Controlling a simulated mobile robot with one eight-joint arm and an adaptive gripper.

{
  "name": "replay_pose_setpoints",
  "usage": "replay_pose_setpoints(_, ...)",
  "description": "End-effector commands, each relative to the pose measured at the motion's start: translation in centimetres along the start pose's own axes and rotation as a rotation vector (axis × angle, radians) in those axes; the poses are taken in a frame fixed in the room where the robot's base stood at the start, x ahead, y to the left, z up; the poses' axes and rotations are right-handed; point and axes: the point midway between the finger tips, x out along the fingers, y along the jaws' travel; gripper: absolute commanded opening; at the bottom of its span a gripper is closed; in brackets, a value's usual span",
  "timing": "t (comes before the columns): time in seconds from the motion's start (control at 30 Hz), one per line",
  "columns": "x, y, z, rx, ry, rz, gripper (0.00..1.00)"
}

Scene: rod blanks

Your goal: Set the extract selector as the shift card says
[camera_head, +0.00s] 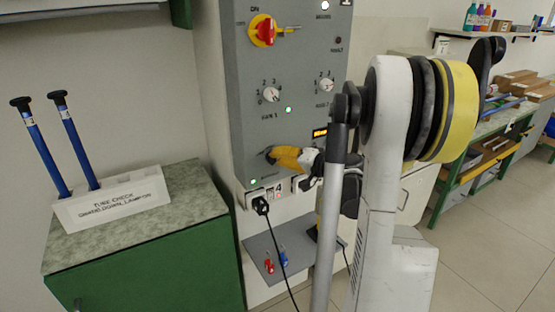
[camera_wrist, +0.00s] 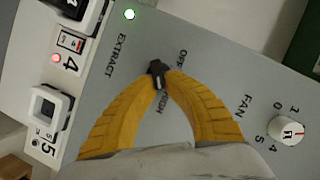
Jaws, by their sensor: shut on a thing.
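The extract selector (camera_wrist: 157,70) is a small black knob on the grey panel, seen in the wrist view beside the word EXTRACT. OFF is printed to its upper right and HIGH below it. A pale mark on the knob appears to face down toward HIGH, but the fingers crowd it and I cannot be sure. My gripper (camera_wrist: 160,76) has yellow ribbed fingers shut on this knob. In the head view my gripper (camera_head: 273,155) is at the lower part of the control panel (camera_head: 250,100) and hides the selector. I cannot make out a shift card in either view.
A fan knob (camera_wrist: 288,131) and numbered sockets (camera_wrist: 50,107) flank the selector. A white rack (camera_head: 115,207) holding blue rods stands on the left cabinet. A black cable (camera_head: 277,240) hangs below.

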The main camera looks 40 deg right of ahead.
Motion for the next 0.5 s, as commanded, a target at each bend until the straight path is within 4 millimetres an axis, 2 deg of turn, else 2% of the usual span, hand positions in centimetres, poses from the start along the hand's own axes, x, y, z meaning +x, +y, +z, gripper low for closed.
replay_pose_setpoints(0.5,0.04,0.07,0.13,0.068,-0.003,-0.028,0.0)
